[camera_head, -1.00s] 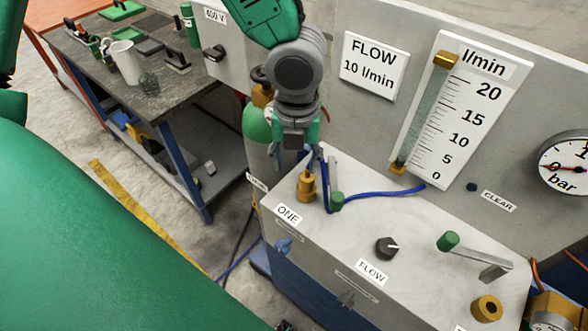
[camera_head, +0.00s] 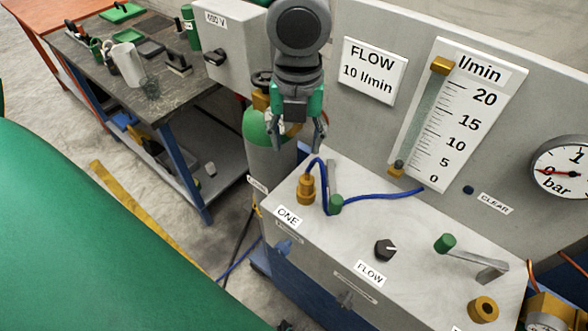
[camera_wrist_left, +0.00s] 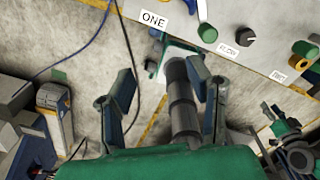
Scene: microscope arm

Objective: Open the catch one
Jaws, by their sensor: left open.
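The label ONE (camera_head: 288,216) sits at the left end of the grey box (camera_head: 350,235). Behind it stand a brass fitting (camera_head: 307,189) with a blue hose (camera_head: 380,195) looping from its top, and an upright grey lever with a green knob (camera_head: 336,204). A blue tab (camera_head: 284,248) is on the front face below the label. I cannot tell which part is the catch.
A FLOW knob (camera_head: 385,250), a second green-knobbed lever (camera_head: 447,242) and another brass fitting (camera_head: 485,309) stand farther right. The upright panel with the flow scale (camera_head: 455,120) rises behind. A green gas cylinder (camera_head: 260,128) and a workbench (camera_head: 170,100) are at left.

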